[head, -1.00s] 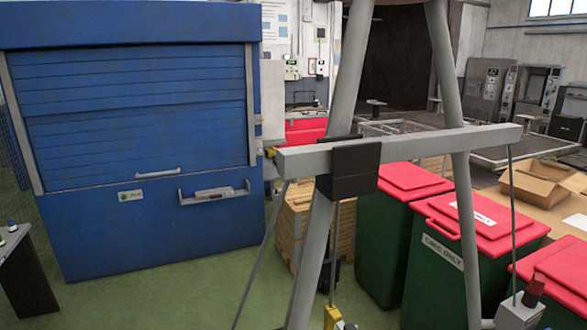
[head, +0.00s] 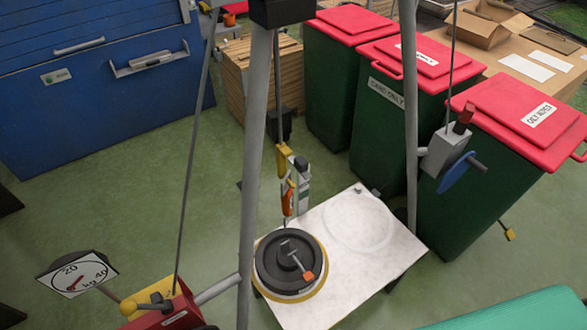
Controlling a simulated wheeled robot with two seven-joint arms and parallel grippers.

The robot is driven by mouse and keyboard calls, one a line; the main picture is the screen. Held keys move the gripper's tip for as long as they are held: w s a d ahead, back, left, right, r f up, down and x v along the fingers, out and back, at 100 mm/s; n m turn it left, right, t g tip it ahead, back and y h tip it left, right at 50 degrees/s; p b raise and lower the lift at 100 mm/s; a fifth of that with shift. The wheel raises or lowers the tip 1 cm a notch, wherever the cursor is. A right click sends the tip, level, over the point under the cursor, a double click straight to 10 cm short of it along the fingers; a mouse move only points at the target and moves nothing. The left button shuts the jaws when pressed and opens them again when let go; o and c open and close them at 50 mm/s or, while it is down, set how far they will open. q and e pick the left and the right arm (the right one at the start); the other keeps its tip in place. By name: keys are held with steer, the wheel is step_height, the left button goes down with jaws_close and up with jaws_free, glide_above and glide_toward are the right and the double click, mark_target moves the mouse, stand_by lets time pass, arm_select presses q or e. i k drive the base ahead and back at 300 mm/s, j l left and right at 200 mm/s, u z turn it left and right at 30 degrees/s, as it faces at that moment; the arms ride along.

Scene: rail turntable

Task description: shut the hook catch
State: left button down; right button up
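A thin rod hangs from the frame and ends in a yellow fitting (head: 283,158). An orange piece (head: 288,198), which looks like the hook catch, sits just below it, beside a grey-white upright part (head: 303,182) with a dark top. These parts are small and overlap, so I cannot tell whether the catch is open or shut. A black round weight (head: 265,265) with an orange-tipped lever (head: 308,276) sits on a yellow-rimmed disc, below the fitting in the picture. Neither of my grippers shows in the head view.
Grey frame legs (head: 255,150) stand around a white platform (head: 385,255). A red box (head: 165,310) with a yellow lever and a dial (head: 76,275) are at lower left. A grey box with a blue disc (head: 453,172) is at right. Green bins (head: 385,125) stand behind.

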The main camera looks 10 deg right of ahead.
mark_target(300, 163)
steer(key=k+j+z, duration=0.1)
steer(key=j, duration=0.3)
steer(key=k+j+z, duration=0.1)
steer(key=j, duration=0.8)
steer(key=i+z, duration=0.05)
